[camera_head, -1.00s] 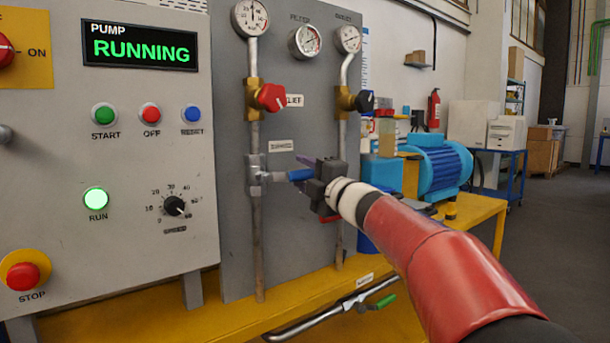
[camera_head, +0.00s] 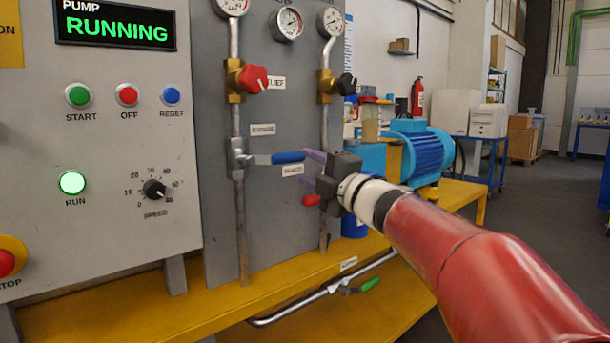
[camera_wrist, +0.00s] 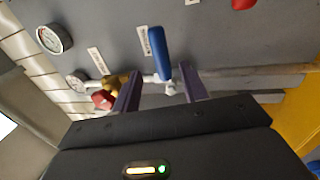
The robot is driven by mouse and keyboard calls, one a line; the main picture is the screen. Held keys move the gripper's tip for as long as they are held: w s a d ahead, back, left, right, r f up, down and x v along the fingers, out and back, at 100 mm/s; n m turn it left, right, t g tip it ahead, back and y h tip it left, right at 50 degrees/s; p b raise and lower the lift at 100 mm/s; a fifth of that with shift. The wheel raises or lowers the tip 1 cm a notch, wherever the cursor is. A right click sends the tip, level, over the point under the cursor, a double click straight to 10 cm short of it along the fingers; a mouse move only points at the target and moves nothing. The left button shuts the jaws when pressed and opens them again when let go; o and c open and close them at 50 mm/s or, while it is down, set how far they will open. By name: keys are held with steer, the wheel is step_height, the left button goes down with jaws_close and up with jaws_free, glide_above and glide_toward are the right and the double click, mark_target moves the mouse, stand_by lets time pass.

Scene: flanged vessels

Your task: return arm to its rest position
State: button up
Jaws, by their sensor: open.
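My gripper (camera_head: 312,170) is open in the head view, in front of the grey panel between its two vertical pipes. Its two purple fingers point left and are apart with nothing between them. The blue valve lever (camera_head: 286,157) sticks out to the right from the left pipe, its end close to the upper finger. In the wrist view my gripper (camera_wrist: 160,88) shows both fingers spread, and the blue lever (camera_wrist: 158,52) lies beyond their tips. My arm reaches in from the lower right.
A red valve handle (camera_head: 312,200) shows just below my gripper. A red knob (camera_head: 253,78) and a black knob (camera_head: 347,84) are above. The control box (camera_head: 110,150) reads RUNNING. A blue pump motor (camera_head: 427,155) stands behind on the yellow bench (camera_head: 290,295). Open floor lies right.

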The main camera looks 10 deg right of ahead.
steer(key=s+d+f+m+h+p, duration=0.1)
steer(key=s+d+f+m+h, duration=0.4)
steer(key=m, duration=0.3)
steer(key=s+d+f+m+h+p, duration=0.1)
steer(key=s+d+f+m+h, duration=0.1)
steer(key=s+d+m+h, duration=0.45)
steer(key=s+a+f+m+g, duration=0.2)
steer(key=s+f+m+g, duration=0.3)
steer(key=s+f, duration=0.5)
steer(key=s+a+f+m+g+p, duration=0.1)
steer(key=s+a+f+m+g, duration=0.2)
steer(key=s+f, duration=0.8)
steer(key=s+m+g, duration=0.1)
steer(key=m+g, duration=0.1)
steer(key=g, duration=0.1)
steer(key=shift+a, duration=0.15)
